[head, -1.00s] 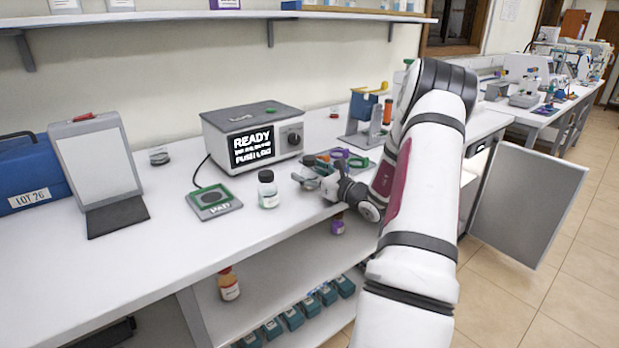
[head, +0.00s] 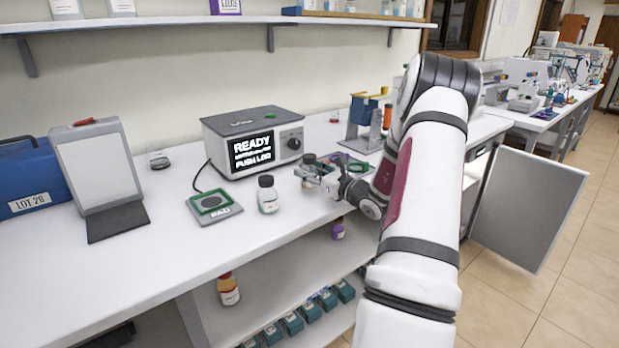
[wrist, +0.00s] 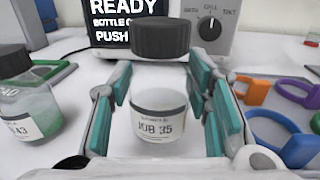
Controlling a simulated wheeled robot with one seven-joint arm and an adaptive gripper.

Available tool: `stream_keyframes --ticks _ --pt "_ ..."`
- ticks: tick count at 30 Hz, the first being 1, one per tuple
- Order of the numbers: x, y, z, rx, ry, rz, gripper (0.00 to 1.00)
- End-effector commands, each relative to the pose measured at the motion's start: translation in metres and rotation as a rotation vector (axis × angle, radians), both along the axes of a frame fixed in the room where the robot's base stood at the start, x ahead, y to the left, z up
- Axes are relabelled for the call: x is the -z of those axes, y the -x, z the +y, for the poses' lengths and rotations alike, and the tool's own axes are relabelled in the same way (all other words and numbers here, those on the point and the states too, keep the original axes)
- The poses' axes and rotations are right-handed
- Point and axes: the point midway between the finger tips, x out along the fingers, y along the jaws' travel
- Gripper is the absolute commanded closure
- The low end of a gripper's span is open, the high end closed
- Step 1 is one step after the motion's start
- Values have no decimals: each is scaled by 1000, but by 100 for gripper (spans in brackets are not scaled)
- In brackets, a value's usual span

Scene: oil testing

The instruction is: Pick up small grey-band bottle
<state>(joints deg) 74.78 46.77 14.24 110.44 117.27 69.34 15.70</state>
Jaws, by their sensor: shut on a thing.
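The small grey-band bottle (wrist: 160,110) has a dark cap and a white label reading "JOB 35" under a grey band. It is upright between the teal pads of my gripper (wrist: 165,112) in the wrist view. In the head view my gripper (head: 318,173) is above the front part of the bench, shut on the bottle, whose dark cap (head: 309,158) shows behind the fingers. Most of its body is hidden there. The pictures do not clearly show the gap between its base and the bench.
Another dark-capped bottle (head: 268,195) with green contents stands left of my gripper; it also shows in the wrist view (wrist: 26,100). A grey pad (head: 214,204) and a tester reading "READY" (head: 245,140) are nearby. Coloured rings (wrist: 285,125) lie to the right.

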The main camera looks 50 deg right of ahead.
Motion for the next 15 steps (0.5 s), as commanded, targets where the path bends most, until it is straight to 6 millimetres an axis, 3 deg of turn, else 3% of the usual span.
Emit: stream_keyframes --ticks 3,15 --pt "-16 6 -3 3 2 0 83" --pt "-24 99 -39 5 2 0 83"
